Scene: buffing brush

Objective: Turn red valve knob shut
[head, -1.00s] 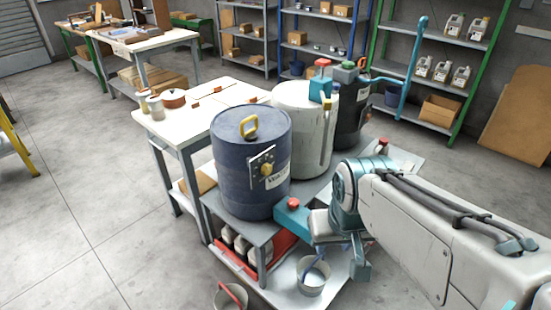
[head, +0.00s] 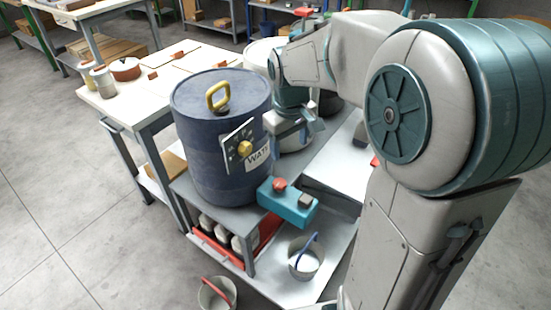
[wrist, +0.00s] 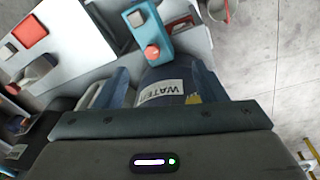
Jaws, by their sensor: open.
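A red knob (head: 280,184) sits on a teal block (head: 300,208) at the front of the blue drum (head: 195,150). In the wrist view the red knob (wrist: 152,52) and teal block (wrist: 148,22) lie beyond the fingertips. The drum bears a WATER label (wrist: 165,92), seen between my fingers, and a yellow dial (head: 245,147). My gripper (wrist: 160,70) is open and empty; in the head view it (head: 300,130) hangs right of the drum, above and apart from the red knob. My arm hides much of the white drum (head: 262,50).
A bucket with a blue handle (head: 306,262) stands on the lower platform, and another with a red handle (head: 217,292) on the floor. A white table (head: 165,68) with a red-brown pot (head: 125,68) adjoins the drum. The left floor is clear.

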